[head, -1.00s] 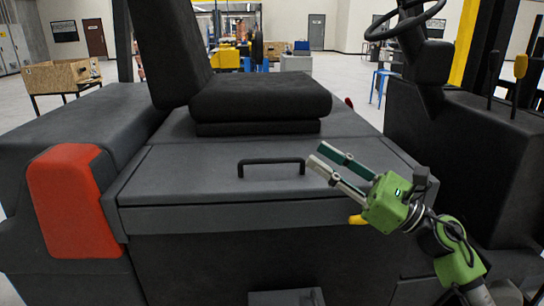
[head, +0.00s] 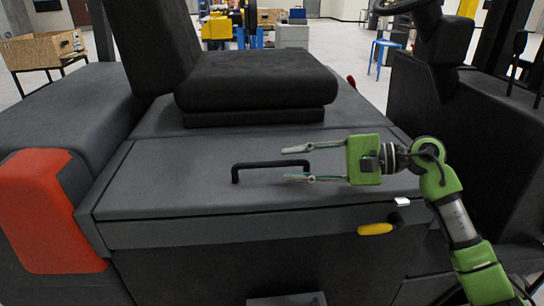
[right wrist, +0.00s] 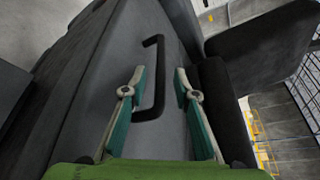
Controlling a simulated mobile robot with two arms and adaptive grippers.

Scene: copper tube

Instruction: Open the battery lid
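The battery lid (head: 165,175) is a dark grey panel below the seat and looks shut. A black bar handle (head: 262,164) stands on it, and the handle also shows in the right wrist view (right wrist: 151,80). My right gripper (head: 299,163) is open and points left at the handle's right end. In the right wrist view (right wrist: 160,83), the near end of the handle lies between the two spread fingers. I cannot tell whether either finger touches it. My left gripper is not in view.
The black seat (head: 255,85) stands behind the lid. A yellow latch (head: 375,229) is on the front below the lid's right side. A red-orange corner piece (head: 40,212) is at the left. The steering column (head: 445,45) is at the back right.

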